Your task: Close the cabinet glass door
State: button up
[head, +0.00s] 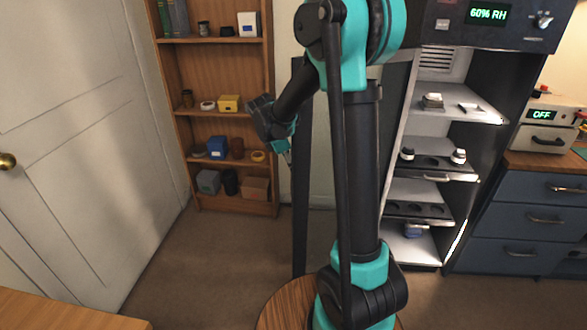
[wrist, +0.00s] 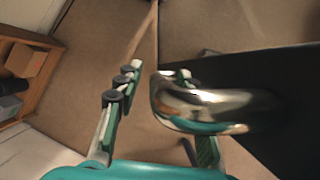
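The cabinet (head: 430,55) stands at the right in the head view, with its lit shelves exposed. The glass door stands open to its left; a dark upright frame (head: 300,220) shows beside my arm, and the pane itself is hard to make out. My gripper (head: 288,150) is next to this frame. In the wrist view, a shiny metal handle (wrist: 190,108) reaches in from the dark door frame (wrist: 275,75). My gripper (wrist: 157,78) is open, with a gap between its left fingers and the handle. The handle overlaps and partly hides the right finger.
A wooden shelf unit (head: 219,116) with small items stands behind my gripper. A white door (head: 75,120) is at the left. Blue drawers (head: 530,218) stand right of the cabinet. A round wooden top (head: 280,305) is near my arm's base. The brown floor (head: 205,265) between is clear.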

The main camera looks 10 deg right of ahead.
jog(key=shift+c, duration=0.3)
grip_shut()
